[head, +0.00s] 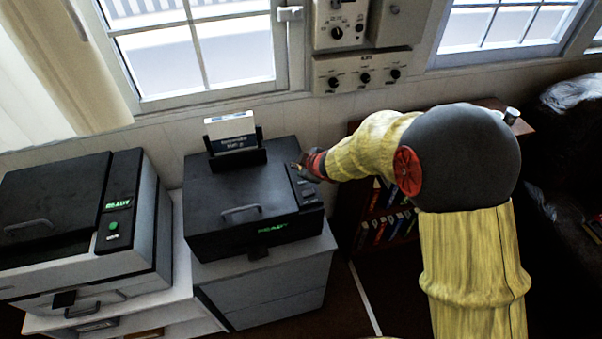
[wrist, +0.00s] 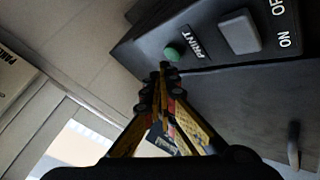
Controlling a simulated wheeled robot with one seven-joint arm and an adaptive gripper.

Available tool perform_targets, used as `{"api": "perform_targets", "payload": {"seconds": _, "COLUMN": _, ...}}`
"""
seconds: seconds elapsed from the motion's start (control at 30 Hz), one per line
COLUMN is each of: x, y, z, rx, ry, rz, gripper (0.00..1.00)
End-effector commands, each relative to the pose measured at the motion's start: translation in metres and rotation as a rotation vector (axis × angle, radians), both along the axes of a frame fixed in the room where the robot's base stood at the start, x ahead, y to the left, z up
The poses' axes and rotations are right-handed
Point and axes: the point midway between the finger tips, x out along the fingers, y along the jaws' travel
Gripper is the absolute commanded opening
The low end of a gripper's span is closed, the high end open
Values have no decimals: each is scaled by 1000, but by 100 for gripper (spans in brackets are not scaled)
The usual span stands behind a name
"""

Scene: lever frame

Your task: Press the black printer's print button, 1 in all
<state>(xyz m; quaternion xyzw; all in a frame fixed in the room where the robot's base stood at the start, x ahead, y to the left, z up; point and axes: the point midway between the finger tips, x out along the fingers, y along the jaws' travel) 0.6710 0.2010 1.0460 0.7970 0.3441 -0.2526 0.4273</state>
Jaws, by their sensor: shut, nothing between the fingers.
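The black printer (head: 228,192) stands on a grey cabinet in the middle of the head view, with a green READY on its front. My gripper (head: 298,168) is over the control panel at its right side. In the wrist view the round green button (wrist: 172,54) sits beside the word PRINT on the dark panel. My gripper's closed, empty fingertips (wrist: 165,68) are right by this button, just below it in the picture. I cannot tell whether they touch it. In the head view the gripper hides the button.
A larger grey and black printer (head: 75,215) with its own green button stands at the left. A grey switch (wrist: 240,33) marked ON and OFF is beside the print button. Wall control boxes (head: 362,70) hang above.

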Motion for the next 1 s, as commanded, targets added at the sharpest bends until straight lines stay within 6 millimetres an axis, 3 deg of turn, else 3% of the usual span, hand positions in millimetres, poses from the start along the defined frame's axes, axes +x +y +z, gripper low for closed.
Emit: {"api": "perform_targets", "payload": {"seconds": 1.0, "x": 0, "y": 0, "z": -12, "rx": 0, "ry": 0, "rz": 0, "gripper": 0}}
